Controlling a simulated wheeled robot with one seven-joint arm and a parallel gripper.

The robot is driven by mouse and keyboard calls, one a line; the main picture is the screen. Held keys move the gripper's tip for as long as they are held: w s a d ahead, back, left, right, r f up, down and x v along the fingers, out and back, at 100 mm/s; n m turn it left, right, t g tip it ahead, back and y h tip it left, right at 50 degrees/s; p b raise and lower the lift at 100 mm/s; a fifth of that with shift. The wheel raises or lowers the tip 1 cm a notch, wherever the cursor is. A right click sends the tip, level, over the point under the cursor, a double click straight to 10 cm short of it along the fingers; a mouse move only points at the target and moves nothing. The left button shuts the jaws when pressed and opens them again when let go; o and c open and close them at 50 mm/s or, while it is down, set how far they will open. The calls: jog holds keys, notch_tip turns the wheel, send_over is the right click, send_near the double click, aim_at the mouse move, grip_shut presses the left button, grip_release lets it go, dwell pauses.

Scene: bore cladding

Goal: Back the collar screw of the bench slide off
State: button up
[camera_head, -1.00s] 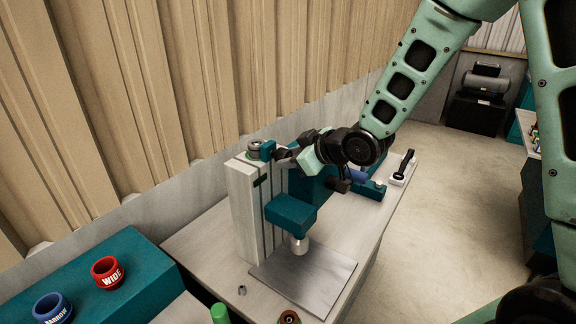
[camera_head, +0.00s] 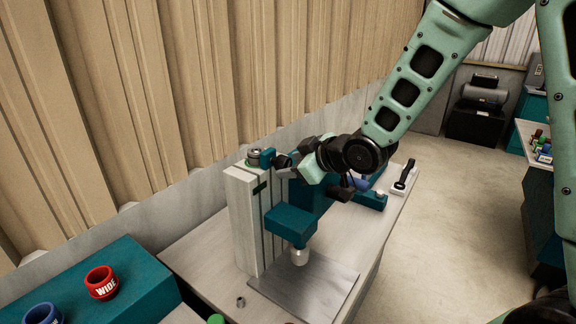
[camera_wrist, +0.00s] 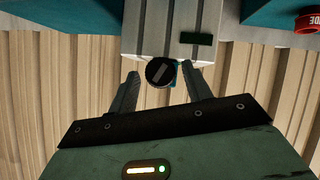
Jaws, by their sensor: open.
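The bench slide is a pale upright column (camera_head: 243,220) with a teal carriage (camera_head: 290,222) on its front. At its top are a grey round part (camera_head: 255,155) and a small teal block (camera_head: 268,158). In the wrist view, a black round screw head (camera_wrist: 160,71) with a slanted slot, likely the collar screw, faces me. My gripper (camera_wrist: 161,82) is open, one finger on each side of the head, with gaps showing. In the head view, my gripper (camera_head: 281,161) is beside the teal block, which partly hides behind it.
A red WIDE ring (camera_head: 101,283) and a blue ring (camera_head: 42,314) sit on a teal surface at lower left. A metal plate (camera_head: 310,285) lies under the carriage. A black-handled item (camera_head: 404,178) is at the bench's far end. The corrugated wall stands close behind.

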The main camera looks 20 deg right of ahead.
jog(key=p+v, duration=0.1)
jog(key=v, duration=0.3)
jog(key=shift+s+r+p, duration=0.1)
jog(key=shift+s+p, duration=0.1)
jog(key=shift+p, duration=0.15)
dwell(0.3)
jog(key=s+a+f+g+h+b, duration=0.1)
jog(key=s+a+f+g, duration=0.1)
jog(key=s, duration=0.7)
jog(key=s+a+f+m+g+h+b, duration=0.1)
jog(key=s+g, duration=0.4)
jog(key=s, duration=0.5)
jog(key=s+a+f+g+h+b, duration=0.2)
jog(key=s+a, duration=0.3)
jog(key=s, duration=0.5)
jog(key=shift+a+f+g+h+b, duration=0.25)
jog(key=shift+f+g+h+b, duration=0.1)
jog(key=shift+f+g, duration=0.5)
